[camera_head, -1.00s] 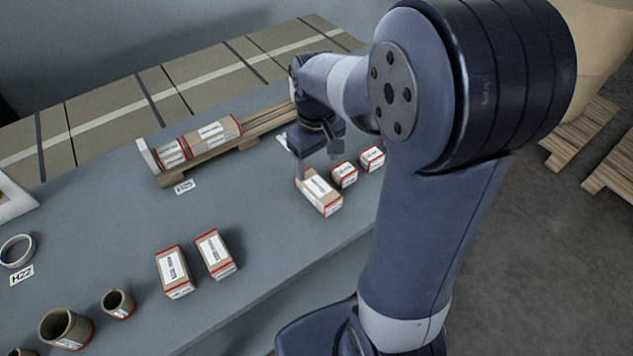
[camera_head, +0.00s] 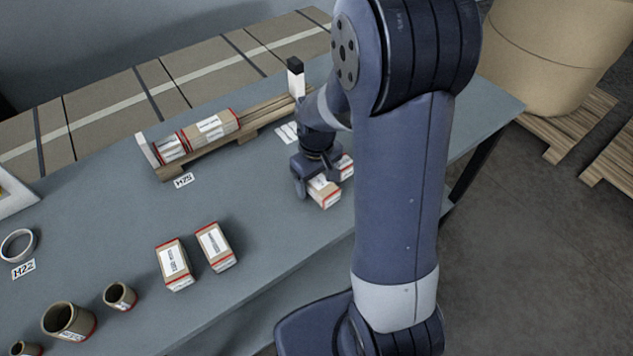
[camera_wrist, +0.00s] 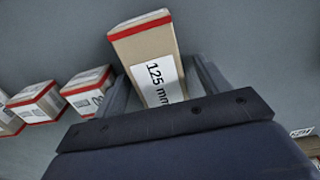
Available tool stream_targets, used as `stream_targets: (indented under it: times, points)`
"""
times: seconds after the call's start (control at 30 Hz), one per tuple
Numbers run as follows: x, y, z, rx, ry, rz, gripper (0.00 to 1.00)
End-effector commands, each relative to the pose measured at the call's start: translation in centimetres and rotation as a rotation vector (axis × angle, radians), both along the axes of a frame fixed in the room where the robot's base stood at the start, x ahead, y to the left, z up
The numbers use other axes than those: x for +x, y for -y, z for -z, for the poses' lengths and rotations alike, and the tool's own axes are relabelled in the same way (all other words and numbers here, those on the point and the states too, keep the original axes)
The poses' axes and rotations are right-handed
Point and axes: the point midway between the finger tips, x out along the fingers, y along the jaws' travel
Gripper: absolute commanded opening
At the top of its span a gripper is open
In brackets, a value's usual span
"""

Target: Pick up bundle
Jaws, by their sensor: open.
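A smaller bundle (camera_head: 346,167) is just right of the gripper. In the wrist view two smaller bundles (camera_wrist: 88,90) and (camera_wrist: 36,101) sit to the left.
A wooden rack (camera_head: 246,129) holds more bundles behind. Cardboard tubes (camera_head: 70,320) and a white ring (camera_head: 17,246) are at left. The table middle is clear.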

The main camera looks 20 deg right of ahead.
Motion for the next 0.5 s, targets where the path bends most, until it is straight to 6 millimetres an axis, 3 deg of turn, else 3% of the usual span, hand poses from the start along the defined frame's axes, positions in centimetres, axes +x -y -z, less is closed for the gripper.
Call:
stream_targets:
  times: [0.5]
  points:
    - [0.00, -0.01, -0.04, 0.000, 0.000, 0.000, 0.32]
